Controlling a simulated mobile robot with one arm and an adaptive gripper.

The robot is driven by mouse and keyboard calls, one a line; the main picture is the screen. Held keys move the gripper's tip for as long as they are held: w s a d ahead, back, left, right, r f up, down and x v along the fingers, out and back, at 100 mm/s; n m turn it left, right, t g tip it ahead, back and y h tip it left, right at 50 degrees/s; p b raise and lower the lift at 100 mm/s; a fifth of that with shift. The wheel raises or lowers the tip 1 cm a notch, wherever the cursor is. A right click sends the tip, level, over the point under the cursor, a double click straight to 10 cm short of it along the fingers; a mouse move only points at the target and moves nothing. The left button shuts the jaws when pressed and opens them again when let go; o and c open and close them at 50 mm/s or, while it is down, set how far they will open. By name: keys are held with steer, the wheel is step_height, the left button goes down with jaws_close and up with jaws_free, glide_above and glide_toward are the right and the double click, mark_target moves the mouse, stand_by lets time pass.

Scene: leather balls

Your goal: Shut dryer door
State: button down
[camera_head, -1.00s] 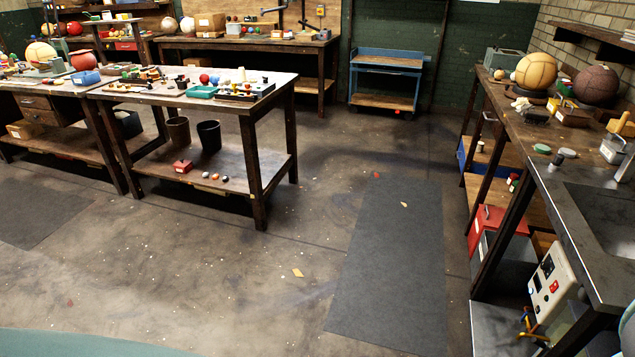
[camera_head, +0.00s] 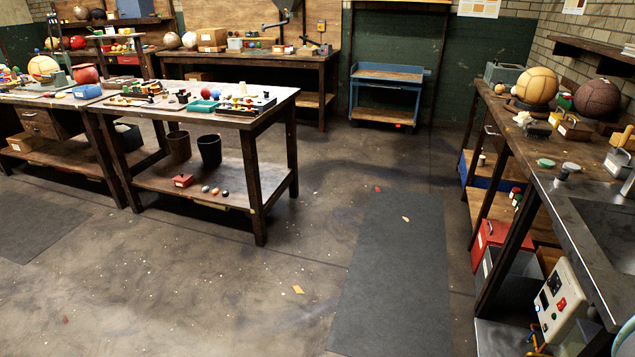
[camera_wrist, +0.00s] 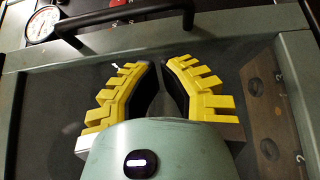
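No dryer door can be made out for sure in the head view. In the wrist view, a grey-green frame (camera_wrist: 295,52) surrounds a dark, glass-like panel (camera_wrist: 60,105) below my gripper. A dark bar like a handle (camera_wrist: 125,14) and a round white dial gauge (camera_wrist: 42,24) sit at the top. I cannot tell whether this is the dryer door or how far it is open. My gripper (camera_wrist: 160,64) has yellow ribbed fingers with black inner pads. The fingers are slightly apart with nothing between them. My gripper is not visible in the head view.
A wooden workbench (camera_head: 235,180) stands at left, and a long counter (camera_head: 510,135) with a sink (camera_head: 600,225) runs along the right. A cream control box (camera_head: 556,300) is low at right. A blue cart (camera_head: 385,75) stands at the back.

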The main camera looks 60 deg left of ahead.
steer(key=v, duration=0.7)
steer(key=shift+a, duration=0.35)
